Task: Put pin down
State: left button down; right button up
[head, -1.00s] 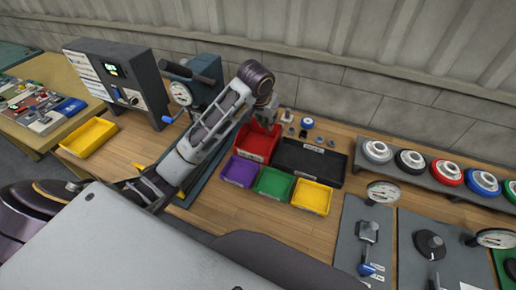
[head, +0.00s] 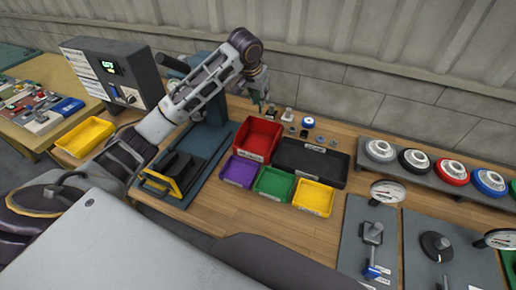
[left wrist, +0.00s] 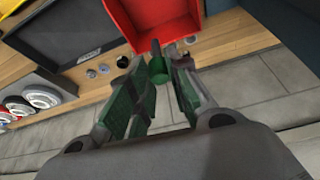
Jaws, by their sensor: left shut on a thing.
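My left gripper (head: 261,99) is behind the red bin (head: 278,134), above the back strip of the wooden bench near the wall. In the left wrist view the gripper (left wrist: 155,65) is shut on a small pin (left wrist: 159,72) with a green body and a dark, narrow end. The pin points toward the red bin's edge (left wrist: 199,22). Whether the pin touches the bench is not clear. My right gripper is not in view.
Several small parts stand behind the black bin (head: 340,172), among them a blue-and-white one (head: 308,122). Purple (head: 238,172), green (head: 273,184) and yellow (head: 313,198) bins stand in front. A shelf of coloured rings (head: 452,172) is at right.

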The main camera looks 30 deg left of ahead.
pick_arm(q)
notch_tip(320, 180, down, 9)
jog(key=s+n+y, duration=0.2)
jog(key=s+n, duration=0.1)
jog(key=n, duration=0.2)
jog(key=shift+a, duration=0.25)
jog(key=shift+f, duration=0.1)
notch_tip(320, 180, down, 6)
dwell(0.6)
jog(key=shift+f, duration=0.2)
jog(key=shift+f, duration=1.75)
jog(key=shift+f, duration=0.1)
